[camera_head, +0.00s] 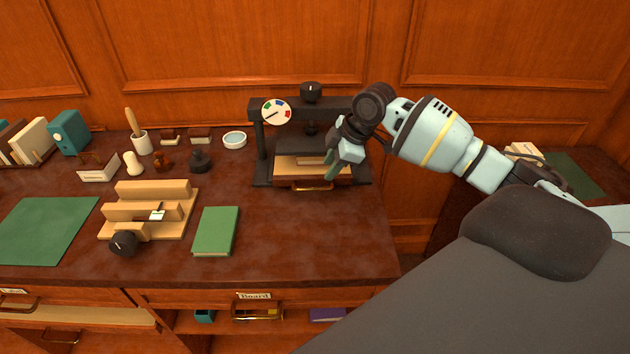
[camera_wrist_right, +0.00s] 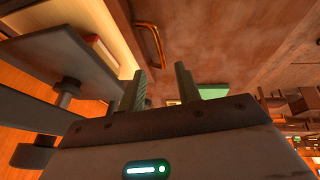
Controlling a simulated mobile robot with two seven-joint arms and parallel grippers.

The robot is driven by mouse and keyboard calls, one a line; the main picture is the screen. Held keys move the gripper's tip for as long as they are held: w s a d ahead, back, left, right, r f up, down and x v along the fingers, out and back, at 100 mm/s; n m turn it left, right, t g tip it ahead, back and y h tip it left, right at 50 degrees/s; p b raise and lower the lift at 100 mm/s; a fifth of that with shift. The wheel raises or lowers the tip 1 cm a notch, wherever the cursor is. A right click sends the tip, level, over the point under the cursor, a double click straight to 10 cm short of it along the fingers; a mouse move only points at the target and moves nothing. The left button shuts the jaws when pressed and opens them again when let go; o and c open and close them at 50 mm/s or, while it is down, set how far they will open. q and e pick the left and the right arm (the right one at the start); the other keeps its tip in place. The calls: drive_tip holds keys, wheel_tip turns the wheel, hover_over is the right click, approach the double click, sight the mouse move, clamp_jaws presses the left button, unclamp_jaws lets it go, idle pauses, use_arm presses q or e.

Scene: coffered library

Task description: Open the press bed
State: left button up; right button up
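The press (camera_head: 262,150) is a dark frame with a round dial and a black top knob, standing at the back right of the desk. Its light wooden bed (camera_head: 285,164) lies low in the frame, with a brass handle (camera_head: 312,186) at its front edge. My right gripper (camera_head: 332,172) points down at the right front of the press, close to the handle. In the right wrist view its two fingers (camera_wrist_right: 162,78) are apart with nothing between them. The brass handle (camera_wrist_right: 152,45) shows just beyond the fingertips. I cannot tell whether they touch. My left gripper is not in view.
A green book (camera_head: 216,231) and a wooden jig (camera_head: 150,210) with a black knob lie left of the press. A white bowl (camera_head: 235,140) and stamps stand behind. The desk top (camera_head: 320,240) in front of the press is clear.

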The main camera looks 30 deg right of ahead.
sight(319, 189)
drive_tip(key=x, duration=0.7)
drive_tip(key=shift+w+a+f, duration=0.15)
drive_tip(key=shift+f, duration=0.15)
clamp_jaws()
